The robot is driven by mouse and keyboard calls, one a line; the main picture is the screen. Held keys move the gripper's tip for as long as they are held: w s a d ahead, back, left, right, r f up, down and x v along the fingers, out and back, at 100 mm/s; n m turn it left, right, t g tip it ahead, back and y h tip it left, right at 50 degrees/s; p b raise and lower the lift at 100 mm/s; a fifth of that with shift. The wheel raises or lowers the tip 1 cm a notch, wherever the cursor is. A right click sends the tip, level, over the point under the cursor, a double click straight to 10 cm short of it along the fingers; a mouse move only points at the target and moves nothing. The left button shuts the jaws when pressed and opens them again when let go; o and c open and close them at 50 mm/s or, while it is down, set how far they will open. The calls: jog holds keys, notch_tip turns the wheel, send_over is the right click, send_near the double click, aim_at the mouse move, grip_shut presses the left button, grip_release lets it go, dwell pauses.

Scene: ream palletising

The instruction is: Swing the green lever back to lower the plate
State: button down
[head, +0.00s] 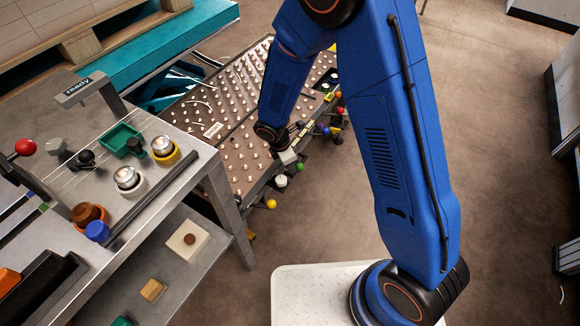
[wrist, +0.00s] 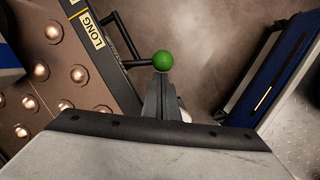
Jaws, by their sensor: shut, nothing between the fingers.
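The green lever's round green knob (wrist: 163,60) shows in the wrist view just beyond my fingertips, on a dark rod from the table's edge bar. In the head view the green knob (head: 300,167) is small, beside my gripper (head: 287,157). My gripper, also in the wrist view (wrist: 160,80), is shut and empty, pointing at the knob. Whether the fingers touch the knob or rod I cannot tell. The studded metal plate (head: 215,130) lies left of the lever; its studs also show in the wrist view (wrist: 60,75).
More levers with coloured knobs line the same edge, including a yellow one (head: 271,204) and a blue one (head: 325,130). A steel bench (head: 205,175) with small parts stands at left. Floor at right (head: 500,150) is clear.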

aim_at(301, 164)
jog(key=shift+d, duration=0.15)
jog(key=shift+w+d+n+t, duration=0.15)
jog(key=shift+d+n, duration=0.3)
jog(key=shift+n, duration=0.15)
jog(key=shift+w+d+n+t, duration=0.15)
jog(key=shift+d+n, duration=0.25)
jog(key=shift+n, duration=0.2)
jog(key=d+n, duration=0.1)
jog(key=w+n, duration=0.1)
jog(key=shift+d+n+y, duration=0.3)
jog(key=shift+d, duration=0.1)
jog(key=shift+w+d+n+t+y, duration=0.3)
jog(key=shift+w+d+n+t, duration=0.1)
jog(key=shift+w+d+n, duration=0.95)
jog(key=shift+s+a, duration=0.15)
jog(key=shift+a, duration=0.05)
